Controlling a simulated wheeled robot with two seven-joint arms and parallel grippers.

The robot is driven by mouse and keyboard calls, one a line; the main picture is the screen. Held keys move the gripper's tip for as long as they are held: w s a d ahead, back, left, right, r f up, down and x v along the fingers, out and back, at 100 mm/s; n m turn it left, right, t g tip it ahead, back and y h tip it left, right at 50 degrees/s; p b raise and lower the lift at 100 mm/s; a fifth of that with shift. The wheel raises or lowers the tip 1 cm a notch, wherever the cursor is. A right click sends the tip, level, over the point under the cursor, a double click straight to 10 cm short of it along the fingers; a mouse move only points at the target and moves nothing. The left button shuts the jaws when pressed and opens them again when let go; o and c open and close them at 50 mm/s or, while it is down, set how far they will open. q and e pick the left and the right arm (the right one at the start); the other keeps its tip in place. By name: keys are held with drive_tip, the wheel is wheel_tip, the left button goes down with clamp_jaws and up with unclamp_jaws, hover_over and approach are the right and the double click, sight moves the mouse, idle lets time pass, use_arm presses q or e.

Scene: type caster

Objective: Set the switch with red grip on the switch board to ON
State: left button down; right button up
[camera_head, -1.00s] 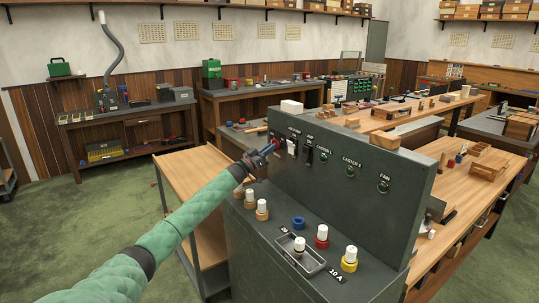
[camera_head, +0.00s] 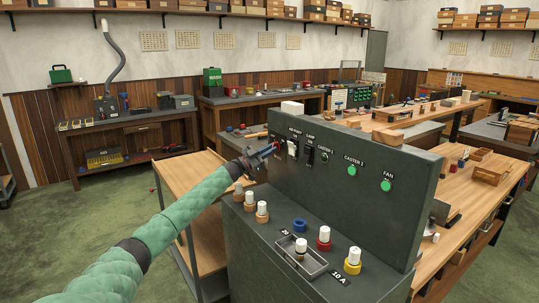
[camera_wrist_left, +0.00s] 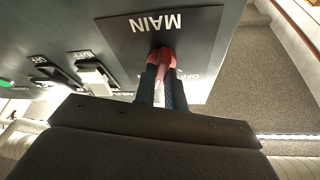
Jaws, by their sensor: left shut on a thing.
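The switch board (camera_head: 340,165) is a dark grey upright panel on a grey cabinet. The switch with the red grip (camera_wrist_left: 163,57) sits on a dark plate marked MAIN (camera_wrist_left: 185,28) in the left wrist view. My left gripper (camera_head: 272,150) reaches the board's left end, and its two dark fingers (camera_wrist_left: 162,88) are shut around the red grip. In the head view the gripper mostly hides this switch. The fingers cover part of the plate's lettering, so I cannot read the switch's position from its labels. My right gripper is not in view.
A white switch (camera_head: 292,149) and a black switch (camera_head: 310,155) are just right of my gripper. The CASTER 2 lamp (camera_head: 352,171) and FAN lamp (camera_head: 386,186) glow green. White-topped fuses and a small metal tray (camera_head: 310,268) are on the ledge below.

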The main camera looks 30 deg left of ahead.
use_arm(q)
drive_tip(key=shift+a+m+g+h+b, duration=0.1)
drive_tip(key=shift+m+g+h+b, duration=0.5)
drive_tip(key=shift+m, duration=1.05)
drive_tip(key=shift+a+m+g+h+b, duration=0.1)
drive_tip(key=shift+m+g+h+b, duration=0.45)
drive_tip(key=shift+m, duration=1.1)
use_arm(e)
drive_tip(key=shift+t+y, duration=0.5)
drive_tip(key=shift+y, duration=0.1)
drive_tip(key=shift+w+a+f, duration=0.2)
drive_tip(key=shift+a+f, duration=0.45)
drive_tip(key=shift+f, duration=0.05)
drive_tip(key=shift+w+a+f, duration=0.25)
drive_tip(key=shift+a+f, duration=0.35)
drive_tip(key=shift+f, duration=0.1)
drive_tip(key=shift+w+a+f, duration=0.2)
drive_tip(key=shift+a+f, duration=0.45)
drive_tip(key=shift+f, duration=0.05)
use_arm(q)
drive_tip(key=shift+y, duration=0.25)
drive_tip(key=c, duration=1.5)
unclamp_jaws()
drive_tip(key=shift+w, duration=0.1)
drive_tip(key=shift+o, duration=0.2)
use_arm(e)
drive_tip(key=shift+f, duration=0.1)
